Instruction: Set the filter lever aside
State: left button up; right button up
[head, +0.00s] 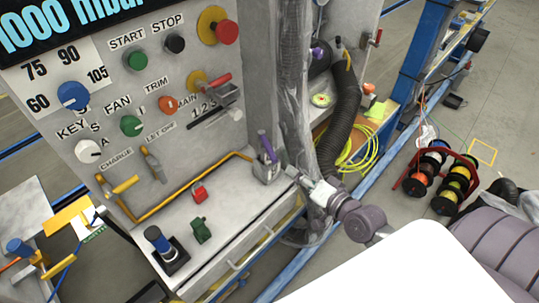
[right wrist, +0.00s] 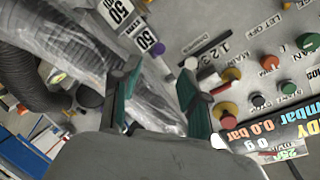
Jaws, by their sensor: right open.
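A purple lever (head: 267,146) stands on a small grey block at the right end of the console shelf. It appears to be the filter lever, though I read no such label. A purple knob (right wrist: 158,48) in the right wrist view may be the same lever; I cannot be sure. My right gripper (head: 293,174) is just right of the lever in the head view. In the right wrist view, its teal-padded fingers (right wrist: 157,92) are spread apart, with nothing held between them. My left gripper is not in view.
A plastic-wrapped column (head: 291,80) and a black hose (head: 341,110) stand close to the right gripper. A cable-reel rack (head: 440,180) stands on the floor.

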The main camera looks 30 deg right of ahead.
aim_at(277, 161)
jog(key=x, duration=1.1)
jog(key=shift+f+p, duration=0.1)
jog(key=shift+p, duration=0.3)
grip_shut()
